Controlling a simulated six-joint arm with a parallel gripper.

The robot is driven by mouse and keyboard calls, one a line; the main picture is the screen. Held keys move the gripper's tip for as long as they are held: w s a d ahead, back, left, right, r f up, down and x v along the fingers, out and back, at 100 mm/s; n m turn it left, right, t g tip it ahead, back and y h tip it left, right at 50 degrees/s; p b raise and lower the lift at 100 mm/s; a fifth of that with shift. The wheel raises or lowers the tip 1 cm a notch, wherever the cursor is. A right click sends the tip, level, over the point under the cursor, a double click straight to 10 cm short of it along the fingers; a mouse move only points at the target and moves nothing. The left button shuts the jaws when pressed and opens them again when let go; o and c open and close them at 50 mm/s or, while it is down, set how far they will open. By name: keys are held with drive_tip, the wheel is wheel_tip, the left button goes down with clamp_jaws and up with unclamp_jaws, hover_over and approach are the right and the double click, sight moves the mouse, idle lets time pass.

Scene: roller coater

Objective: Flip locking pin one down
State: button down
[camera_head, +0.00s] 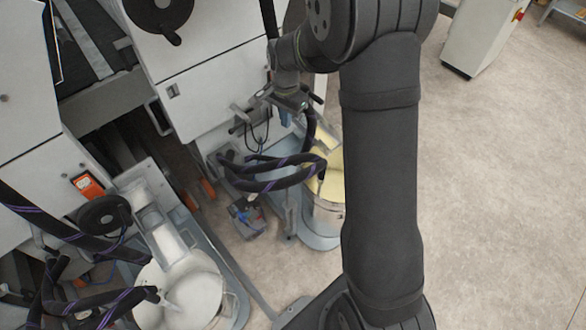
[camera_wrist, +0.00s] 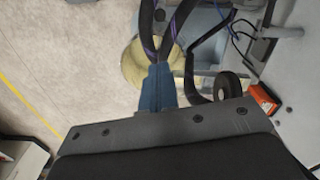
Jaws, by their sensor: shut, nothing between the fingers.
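My gripper (camera_head: 285,118) is beside the white machine front in the head view, above the hoses and the yellow bucket. Its blue fingers also show in the wrist view (camera_wrist: 158,88); they are together with nothing between them. I cannot make out locking pin one for certain in either view. A grey bracket with a dark handle (camera_head: 240,117) sits on the machine just left of my gripper, apart from the fingers. Behind the fingers in the wrist view are black hoses (camera_wrist: 148,25) and a pale yellow bucket (camera_wrist: 134,66).
Thick black hoses (camera_head: 262,180) loop below my gripper, over the yellow bucket (camera_head: 325,180). A white bucket (camera_head: 190,290) and a dark round wheel (camera_head: 104,215) are at lower left. An orange box (camera_wrist: 262,100) is at right in the wrist view. Open floor (camera_head: 490,180) lies right.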

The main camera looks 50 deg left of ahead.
wheel_tip(320, 180, down, 2)
drive_tip(key=n, duration=1.7)
hover_over(287, 181)
wheel_tip(287, 181, down, 6)
wheel_tip(287, 181, down, 8)
drive_tip(key=n, duration=1.6)
drive_tip(key=shift+w, duration=0.35)
drive_tip(key=shift+r, duration=0.1)
drive_tip(key=f, duration=1.4)
drive_tip(key=shift+s, duration=0.3)
drive_tip(key=shift+f, duration=0.1)
